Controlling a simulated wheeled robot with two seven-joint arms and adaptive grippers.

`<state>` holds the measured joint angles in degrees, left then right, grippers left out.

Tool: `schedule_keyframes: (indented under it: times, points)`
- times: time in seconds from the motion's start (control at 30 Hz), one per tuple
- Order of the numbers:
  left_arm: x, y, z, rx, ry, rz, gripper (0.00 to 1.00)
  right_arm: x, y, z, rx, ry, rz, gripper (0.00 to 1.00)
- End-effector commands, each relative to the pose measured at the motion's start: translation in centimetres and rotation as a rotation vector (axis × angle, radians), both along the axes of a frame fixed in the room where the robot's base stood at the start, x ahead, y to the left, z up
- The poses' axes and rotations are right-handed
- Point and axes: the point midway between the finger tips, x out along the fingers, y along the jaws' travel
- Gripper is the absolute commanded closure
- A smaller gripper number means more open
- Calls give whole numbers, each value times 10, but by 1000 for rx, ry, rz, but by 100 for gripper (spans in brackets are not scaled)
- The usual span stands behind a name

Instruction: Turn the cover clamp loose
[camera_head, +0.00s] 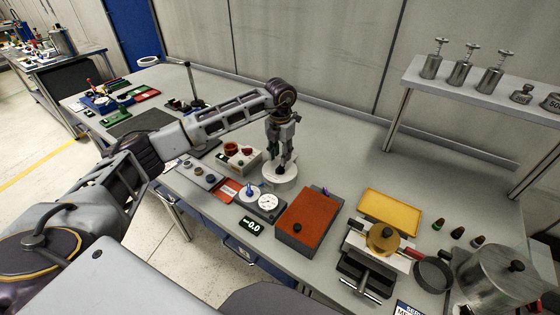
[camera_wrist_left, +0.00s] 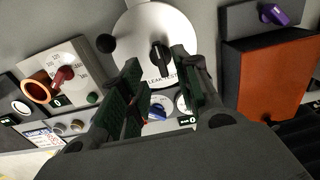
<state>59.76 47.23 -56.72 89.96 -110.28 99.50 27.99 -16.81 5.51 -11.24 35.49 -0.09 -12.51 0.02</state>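My left gripper (camera_head: 281,162) points down over a round white disc (camera_head: 279,177) on the bench. In the left wrist view its two fingers (camera_wrist_left: 157,72) stand apart with nothing between them. A black handle (camera_wrist_left: 161,57) on the white disc (camera_wrist_left: 130,35), with partly hidden "LEAK TEST" lettering, shows just past the fingertips; I cannot tell whether they touch it. A grey box with an orange-brown top (camera_head: 309,213) stands to the right, with a purple lever (camera_head: 326,190) at its back edge, also in the wrist view (camera_wrist_left: 272,14). No part is clearly labelled as the cover clamp.
A panel with red and orange knobs (camera_head: 241,157) stands left of the disc. A round gauge (camera_head: 268,202) and a small display (camera_head: 252,226) lie in front. A yellow tray (camera_head: 389,212), a brass-topped fixture (camera_head: 383,238) and a steel pot (camera_head: 500,279) stand to the right.

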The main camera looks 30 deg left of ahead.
Motion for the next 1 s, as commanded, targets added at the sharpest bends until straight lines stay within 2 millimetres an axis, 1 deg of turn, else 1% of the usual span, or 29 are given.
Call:
schedule_keyframes:
  times: [0.03, 0.3, 0.5, 0.7, 1.0]
  points:
    - [1, 0, 9, 1, -3, 0, 68, 0, 0, 0, 0, 0, 0, 60]
    - [1, 1, 49, 1, -3, 1, 68, 0, 0, 0, 0, 0, 0, 60]
    - [0, 1, 68, 0, -1, 2, 68, 0, 0, 0, 0, 0, 0, 60]
    - [0, 1, 75, 0, 0, 2, 68, 0, 0, 0, 0, 0, 0, 60]
    - [0, 1, 75, 0, 0, 2, 68, 0, 0, 0, 0, 0, 0, 60]
